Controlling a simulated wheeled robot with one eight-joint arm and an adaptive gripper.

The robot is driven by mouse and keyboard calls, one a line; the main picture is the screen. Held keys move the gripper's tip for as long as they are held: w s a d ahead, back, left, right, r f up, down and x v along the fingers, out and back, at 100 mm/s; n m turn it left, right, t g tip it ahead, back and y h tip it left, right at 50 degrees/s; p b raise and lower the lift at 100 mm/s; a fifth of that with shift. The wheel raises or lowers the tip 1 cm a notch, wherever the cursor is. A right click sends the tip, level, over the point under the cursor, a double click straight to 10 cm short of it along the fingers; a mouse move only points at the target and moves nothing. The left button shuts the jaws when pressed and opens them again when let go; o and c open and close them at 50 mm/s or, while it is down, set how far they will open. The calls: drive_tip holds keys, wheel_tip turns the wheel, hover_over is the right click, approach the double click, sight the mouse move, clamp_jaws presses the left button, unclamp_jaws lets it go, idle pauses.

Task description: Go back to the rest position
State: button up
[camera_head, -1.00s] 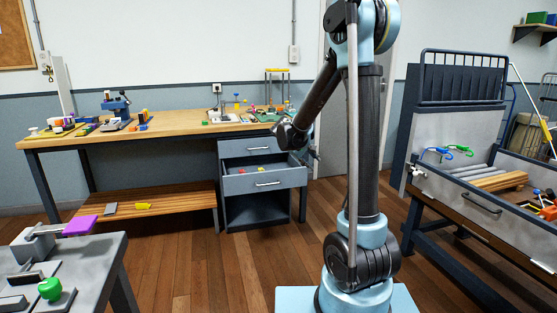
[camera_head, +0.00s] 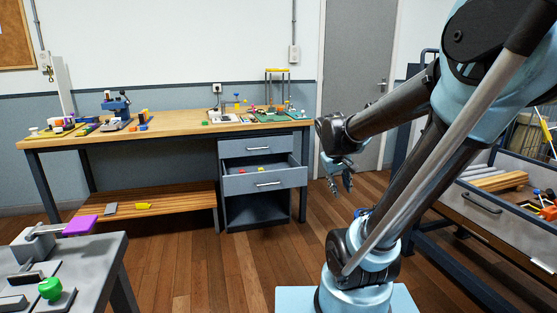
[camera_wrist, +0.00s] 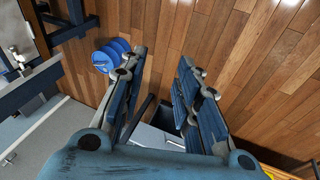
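My gripper (camera_head: 340,178) hangs at the end of my bent arm, in free air to the right of the workbench's drawer unit. In the wrist view my gripper (camera_wrist: 155,65) has its two blue fingers apart, with nothing between them. Wooden floor shows beyond the fingers, along with a white and dark surface low between them. My arm is folded toward the right of the head view and covers much of the rack there.
A workbench (camera_head: 180,124) with tools stands at the back. Its middle drawer (camera_head: 265,182) is pulled out, with small coloured items inside. A grey table (camera_head: 95,262) is at the front left. A blue round object (camera_wrist: 108,55) lies beside the left finger. Floor in the middle is clear.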

drive_tip(key=s+a+f+m+y, duration=0.1)
drive_tip(key=s+f, duration=0.2)
drive_tip(key=s, duration=0.4)
drive_tip(key=s+a+f+m+g+y, duration=0.1)
drive_tip(key=s+f+y, duration=0.1)
drive_tip(key=s, duration=0.6)
drive_tip(key=shift+a+f+m, duration=0.15)
drive_tip(key=shift+f+m, duration=0.15)
drive_tip(key=shift+f, duration=0.55)
drive_tip(key=shift+s, duration=0.1)
drive_tip(key=shift+w+f, duration=0.2)
drive_tip(key=shift+w, duration=0.25)
